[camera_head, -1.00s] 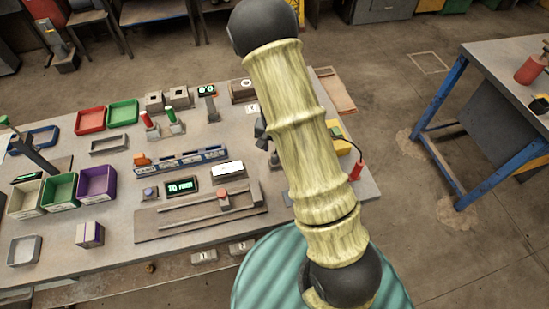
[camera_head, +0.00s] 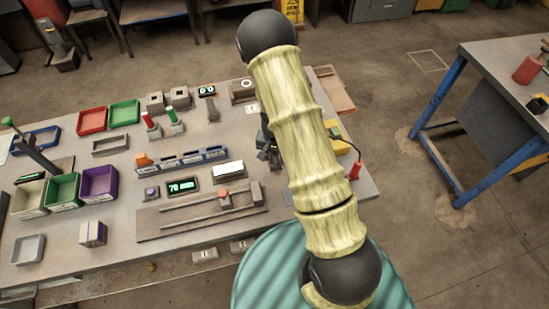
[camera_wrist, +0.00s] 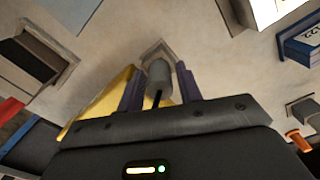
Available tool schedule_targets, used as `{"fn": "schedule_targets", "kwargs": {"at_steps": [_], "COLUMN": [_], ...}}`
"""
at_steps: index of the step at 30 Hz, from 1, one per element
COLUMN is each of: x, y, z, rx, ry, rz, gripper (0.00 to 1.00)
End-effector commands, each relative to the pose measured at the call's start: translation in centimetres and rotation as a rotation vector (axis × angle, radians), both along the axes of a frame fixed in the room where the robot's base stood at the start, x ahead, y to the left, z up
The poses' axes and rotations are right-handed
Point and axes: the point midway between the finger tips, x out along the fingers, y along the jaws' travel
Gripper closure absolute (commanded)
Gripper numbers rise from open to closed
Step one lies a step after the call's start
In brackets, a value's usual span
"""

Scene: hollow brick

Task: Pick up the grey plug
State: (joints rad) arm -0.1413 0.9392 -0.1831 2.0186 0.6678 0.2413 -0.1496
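The grey plug (camera_wrist: 159,76) is a short grey cylinder in the wrist view, with a dark strip below it. It is at a square grey-brown base (camera_wrist: 158,50); whether it sits in it or above it I cannot tell. My gripper (camera_wrist: 160,78) has its two purple fingers on either side of the plug, with what look like narrow gaps, so it appears open around it. In the head view my gripper (camera_head: 268,147) shows as a dark shape over the workbench, partly behind my arm. The plug is hidden there.
A yellow device (camera_head: 340,140) with a red end piece (camera_head: 355,170) lies right of my arm; a yellow surface (camera_wrist: 100,105) is close by the left finger. A blue rack (camera_head: 185,160), display (camera_head: 183,185) and slider rail (camera_head: 200,212) stand to the left on the workbench (camera_head: 150,255).

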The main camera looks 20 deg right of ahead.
Motion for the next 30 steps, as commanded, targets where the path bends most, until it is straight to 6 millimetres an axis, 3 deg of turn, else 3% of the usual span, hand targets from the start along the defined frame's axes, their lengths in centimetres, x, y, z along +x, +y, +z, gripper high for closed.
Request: {"fn": "schedule_targets", "kwargs": {"at_steps": [7, 12, 23, 30], "x": [0.0, 0.0, 0.0, 0.1], "y": [0.0, 0.0, 0.0, 0.0], "z": [0.0, 0.0, 0.5, 3.3], "rx": [0.000, 0.000, 0.000, 0.000], "ry": [0.000, 0.000, -0.001, -0.005], "rz": [0.000, 0.000, 0.001, 0.003], "gripper": [0.67, 0.98, 0.98, 0.98]}}
